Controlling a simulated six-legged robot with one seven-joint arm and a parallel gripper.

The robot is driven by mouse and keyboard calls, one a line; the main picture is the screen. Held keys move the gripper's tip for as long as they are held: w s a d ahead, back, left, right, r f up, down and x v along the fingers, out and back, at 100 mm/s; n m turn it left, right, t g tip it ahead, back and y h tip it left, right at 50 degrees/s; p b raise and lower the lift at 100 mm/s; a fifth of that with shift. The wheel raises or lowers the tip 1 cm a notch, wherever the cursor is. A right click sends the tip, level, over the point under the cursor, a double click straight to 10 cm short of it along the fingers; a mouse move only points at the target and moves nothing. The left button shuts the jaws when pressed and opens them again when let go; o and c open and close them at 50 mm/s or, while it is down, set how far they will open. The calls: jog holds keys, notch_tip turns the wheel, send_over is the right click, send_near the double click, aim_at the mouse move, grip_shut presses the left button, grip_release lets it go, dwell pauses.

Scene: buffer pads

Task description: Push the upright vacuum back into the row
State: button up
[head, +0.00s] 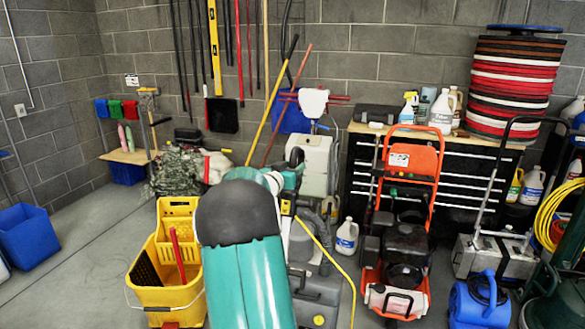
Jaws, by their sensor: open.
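I cannot pick out the upright vacuum with certainty. A tall pale machine (317,150) stands behind the middle of the view, upright near the wall. A grey hose and dark parts show below it, and its lower left is covered. A large teal and dark grey rounded body, which looks like my own arm, fills the lower middle and hides part of the floor and machines. My gripper cannot be made out; it seems hidden beyond that body.
A yellow mop bucket (168,290) stands left of the teal body. An orange-framed machine (372,268) stands to the right before a black tool chest (455,190). A yellow cord (340,265) trails nearby. A blue bin (26,236) is far left; floor between is clear.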

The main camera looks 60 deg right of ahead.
jog(key=shift+d, duration=0.4)
grip_shut()
jog(key=shift+r, duration=0.1)
